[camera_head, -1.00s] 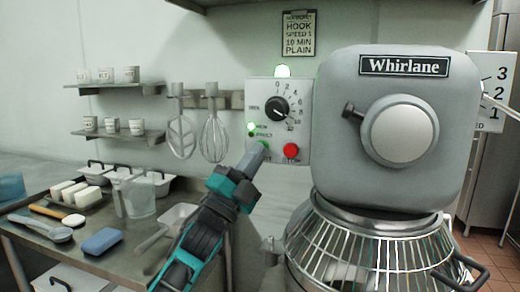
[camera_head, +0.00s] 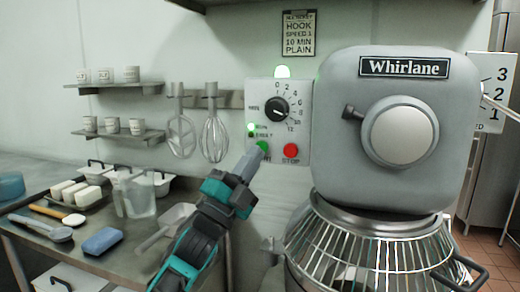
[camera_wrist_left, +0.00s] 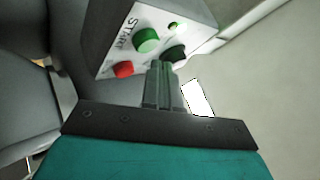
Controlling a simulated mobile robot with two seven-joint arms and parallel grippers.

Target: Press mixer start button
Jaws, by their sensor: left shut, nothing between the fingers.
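The mixer (camera_head: 420,180), labelled Whirlane, stands at the right with a control panel (camera_head: 300,125) on its left side. The green start button (camera_head: 263,146) sits low on the panel, left of the red stop button (camera_head: 291,150). My left gripper (camera_head: 254,153) is shut and empty, its tip just below and left of the green button in the head view. In the left wrist view, the shut fingers (camera_wrist_left: 162,70) point at the panel, near the green button (camera_wrist_left: 147,40) beside the START label. Contact cannot be told. My right gripper is not in view.
A black dial (camera_head: 276,109) is above the buttons, with small green lamps at its lower left. A wire guard (camera_head: 340,255) surrounds the bowl area. A whisk (camera_head: 214,138) hangs on the wall. A table (camera_head: 115,262) with tubs and tools stands at the left.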

